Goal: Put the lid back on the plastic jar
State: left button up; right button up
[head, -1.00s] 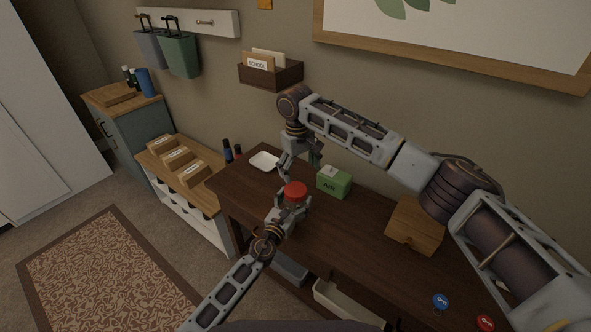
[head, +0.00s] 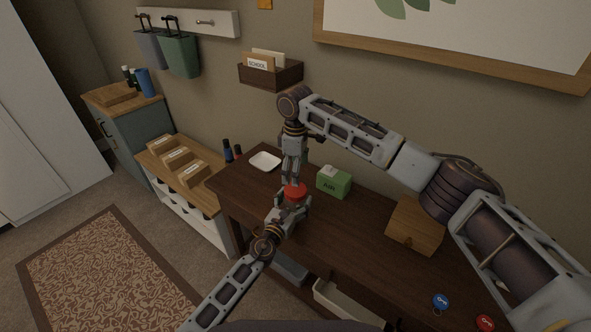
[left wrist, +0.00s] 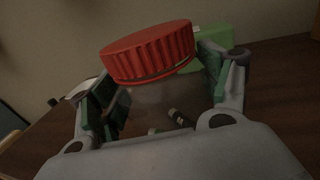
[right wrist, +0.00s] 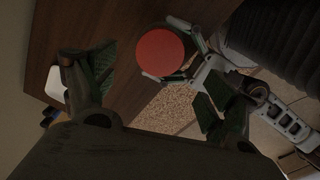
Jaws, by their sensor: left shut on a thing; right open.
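The clear plastic jar (left wrist: 150,105) stands between the fingers of my left gripper (head: 291,211), which is shut on it. A few small dark and pale things show through its wall. The ribbed red lid (left wrist: 148,52) sits over the jar's mouth; whether it is screwed down I cannot tell. The lid also shows from above in the right wrist view (right wrist: 160,52) and in the head view (head: 296,193). My right gripper (right wrist: 150,88) is open and points down just above the lid, fingers spread wide. In the head view the left gripper mostly hides the jar.
On the dark wooden table (head: 335,235) stand a green box (head: 334,182) behind the jar, a white dish (head: 265,161) to the left and a wooden box (head: 414,226) to the right. Blue (head: 440,302) and red (head: 484,322) tags lie near the front.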

aim_at(295, 189)
jog(key=shift+f, duration=0.1)
dwell(0.5)
jog(key=shift+f, duration=3.95)
jog(key=shift+c, duration=0.4)
jog(key=c, duration=1)
jog(key=shift+s+m, duration=0.1)
jog(key=shift+m, duration=0.7)
jog(key=o, duration=1.2)
